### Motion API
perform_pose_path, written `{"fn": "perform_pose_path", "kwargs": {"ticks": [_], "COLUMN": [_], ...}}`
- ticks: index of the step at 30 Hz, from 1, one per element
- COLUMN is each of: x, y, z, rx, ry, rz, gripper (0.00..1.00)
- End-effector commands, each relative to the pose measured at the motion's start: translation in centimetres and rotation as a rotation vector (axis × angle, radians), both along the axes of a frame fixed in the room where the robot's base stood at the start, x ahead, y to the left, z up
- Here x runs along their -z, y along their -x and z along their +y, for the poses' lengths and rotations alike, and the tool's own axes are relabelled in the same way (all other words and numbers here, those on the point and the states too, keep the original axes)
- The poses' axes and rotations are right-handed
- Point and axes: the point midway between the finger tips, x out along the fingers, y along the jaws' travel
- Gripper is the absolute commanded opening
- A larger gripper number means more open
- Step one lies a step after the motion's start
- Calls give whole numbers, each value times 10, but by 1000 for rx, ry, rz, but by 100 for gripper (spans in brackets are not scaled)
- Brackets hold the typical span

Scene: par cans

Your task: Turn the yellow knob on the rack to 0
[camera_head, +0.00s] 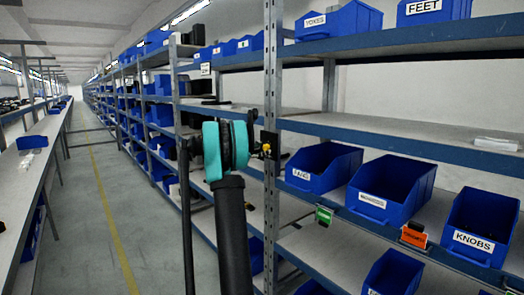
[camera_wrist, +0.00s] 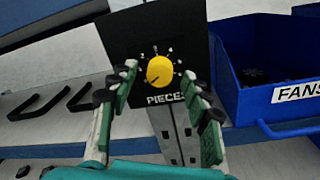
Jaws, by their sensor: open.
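The yellow knob (camera_wrist: 160,70) sits on a black panel (camera_wrist: 183,40) marked "PIECES", with small white marks around the knob. The panel is fixed to the rack's upright, and the knob also shows small in the head view (camera_head: 266,149). A dark line on the knob points toward its lower left; the numbers at the marks are too small to read. My gripper (camera_wrist: 160,88) is open, with one finger on each side of the knob in the wrist view. I cannot tell whether the fingertips touch it. In the head view my gripper (camera_head: 255,145) is at the panel, partly hidden by my arm.
A blue bin labelled "FANS" (camera_wrist: 275,108) stands right of the panel. Other blue bins (camera_head: 392,186) fill the shelves, one labelled "KNOBS" (camera_head: 480,226). Black handle-shaped pieces (camera_wrist: 38,106) lie left of the panel. An aisle (camera_head: 95,185) is clear at the left.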

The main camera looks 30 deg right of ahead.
Motion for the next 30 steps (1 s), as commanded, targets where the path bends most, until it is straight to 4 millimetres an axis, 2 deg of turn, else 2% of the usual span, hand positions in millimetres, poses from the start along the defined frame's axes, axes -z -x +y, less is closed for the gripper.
{"fn": "perform_pose_path", "kwargs": {"ticks": [5, 12, 18, 24, 30], "x": [0, 2, 2, 3, 3], "y": [3, 9, 13, 15, 15], "z": [26, 76, 105, 115, 116], "rx": [-3, -4, -3, 0, 0], "ry": [0, -1, -1, -1, -1], "rz": [0, 0, 0, 0, 0], "gripper": [49, 49, 49, 49, 49]}}
